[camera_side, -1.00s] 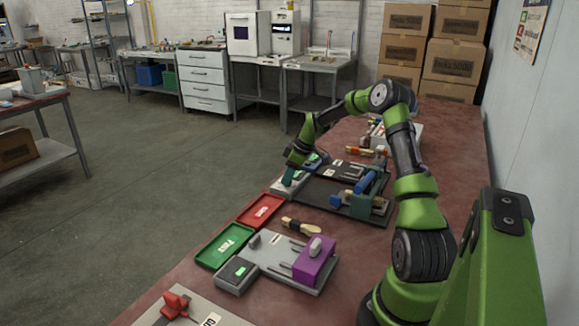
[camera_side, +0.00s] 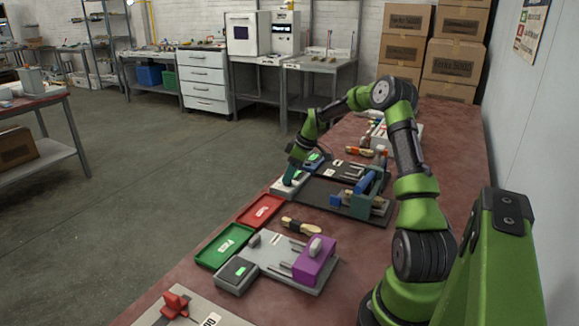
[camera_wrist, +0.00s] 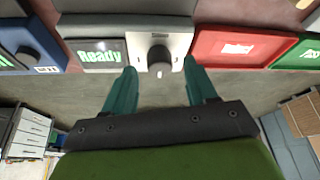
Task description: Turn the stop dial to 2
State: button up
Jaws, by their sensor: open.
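The stop dial is a dark grey round knob (camera_wrist: 159,58) on a pale panel (camera_wrist: 178,22) in the wrist view. A screen (camera_wrist: 97,55) reading "Ready" in green sits left of it. My gripper (camera_wrist: 160,80) is open, its two teal fingers apart on either side of the knob's near side in the picture; I cannot tell whether they touch it. Any number at the dial is too small to read. In the side view my gripper (camera_side: 290,175) is low over the pale control box (camera_side: 286,190), and the knob is hidden there. The teal press (camera_side: 368,195) stands on a dark base right of it.
A red tray (camera_side: 260,211) and a green tray (camera_side: 224,246) lie nearer the camera along the table's left edge. A blue control box (camera_wrist: 30,45) adjoins the screen.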

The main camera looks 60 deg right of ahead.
jog(key=v, duration=1.5)
jog(key=shift+s, duration=0.15)
jog(key=shift+r, duration=0.15)
jog(key=s+a+r+m+t, duration=0.1)
jog(key=s+a, duration=0.3)
jog(key=a, duration=0.9)
jog(key=s+a+r+m+t, duration=0.1)
jog(key=s+a, duration=0.4)
jog(key=a, duration=0.8)
jog(key=s+a+r+m+t, duration=0.1)
jog(key=s+a+m, duration=0.3)
jog(key=a, duration=0.9)
jog(key=shift+s+a+r+m+y, duration=0.25)
jog(key=shift+s+r+m+y, duration=0.2)
jog(key=shift+r, duration=0.45)
